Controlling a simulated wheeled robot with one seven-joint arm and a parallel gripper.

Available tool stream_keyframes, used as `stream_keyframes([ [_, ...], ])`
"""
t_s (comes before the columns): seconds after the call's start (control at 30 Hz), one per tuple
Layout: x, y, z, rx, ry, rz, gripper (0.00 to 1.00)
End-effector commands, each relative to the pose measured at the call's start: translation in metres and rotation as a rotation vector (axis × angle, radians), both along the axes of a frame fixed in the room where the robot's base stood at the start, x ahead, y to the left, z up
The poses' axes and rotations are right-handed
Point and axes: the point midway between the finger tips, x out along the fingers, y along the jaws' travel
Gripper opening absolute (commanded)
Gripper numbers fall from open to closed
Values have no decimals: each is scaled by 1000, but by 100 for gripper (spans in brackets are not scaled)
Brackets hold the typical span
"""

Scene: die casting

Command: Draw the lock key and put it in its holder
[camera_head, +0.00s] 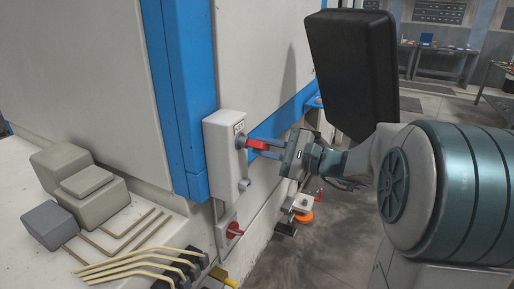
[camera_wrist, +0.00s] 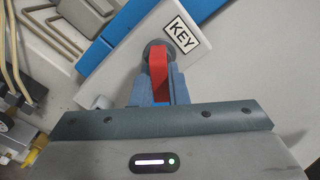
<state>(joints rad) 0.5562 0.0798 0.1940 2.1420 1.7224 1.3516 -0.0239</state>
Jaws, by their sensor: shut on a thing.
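The red lock key (camera_head: 257,145) sits at the round lock on the upper front of a pale switch box (camera_head: 226,178). In the wrist view the red key (camera_wrist: 159,62) lies between the fingers, with its far end at the grey lock ring (camera_wrist: 157,46). A label reading KEY (camera_wrist: 180,36) is beside the lock. My gripper (camera_head: 262,147) is level with the key and shut on it. How deep the key is in the lock is hidden. I cannot tell which thing is the key holder.
A red rotary switch (camera_head: 235,230) is below the box. An orange round part (camera_head: 303,217) is on a bracket to the right. Yellow hoses (camera_head: 135,266) and grey blocks (camera_head: 85,180) are at left. A dark panel (camera_head: 352,70) hangs above my arm. Floor at right is free.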

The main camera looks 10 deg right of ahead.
Motion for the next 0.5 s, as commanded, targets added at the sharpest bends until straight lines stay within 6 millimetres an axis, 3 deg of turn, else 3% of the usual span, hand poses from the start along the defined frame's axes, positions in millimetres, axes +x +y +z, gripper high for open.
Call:
stream_keyframes([
  [0.5,0,0,-3,-47,-60,1,0],
])
